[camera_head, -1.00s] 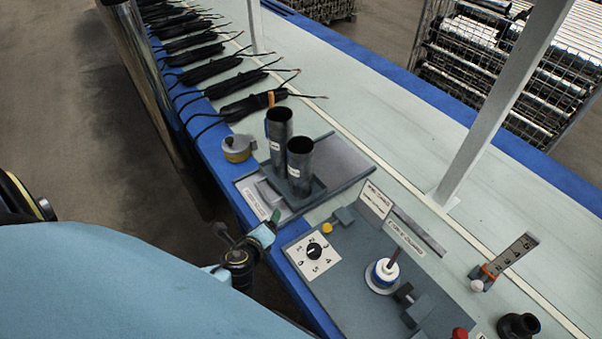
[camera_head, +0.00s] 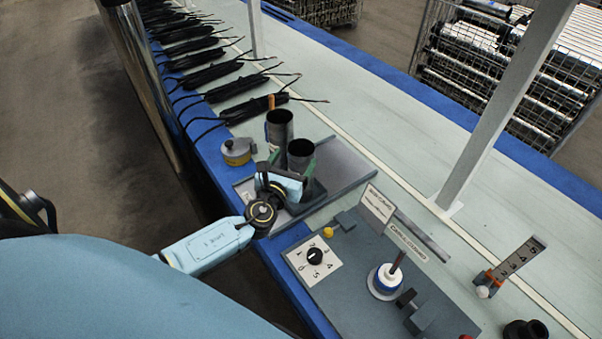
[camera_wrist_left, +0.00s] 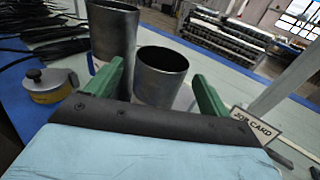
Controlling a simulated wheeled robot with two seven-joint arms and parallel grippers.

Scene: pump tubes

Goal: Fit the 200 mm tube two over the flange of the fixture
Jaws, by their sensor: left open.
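Two dark grey tubes stand upright in a holder (camera_head: 315,192) on the bench. The back tube (camera_head: 279,128) is farther left; the front tube (camera_head: 301,150) is nearer the fixture. I cannot tell which is tube two. My left gripper (camera_head: 290,165) is open, its green fingers either side of the front tube. In the left wrist view the front tube (camera_wrist_left: 160,75) shows between the fingertips, and the back tube (camera_wrist_left: 112,35) rises to the left. The fixture's blue and white flange (camera_head: 386,280), with a brown rod upright in it, stands on a grey plate. My right gripper is not in view.
A yellow and grey round device (camera_head: 237,151) sits left of the holder. A numbered dial (camera_head: 315,257) and a sign card (camera_head: 376,206) stand near the fixture. Black cable bundles (camera_head: 215,75) line the far bench. A white post (camera_head: 505,105) rises behind.

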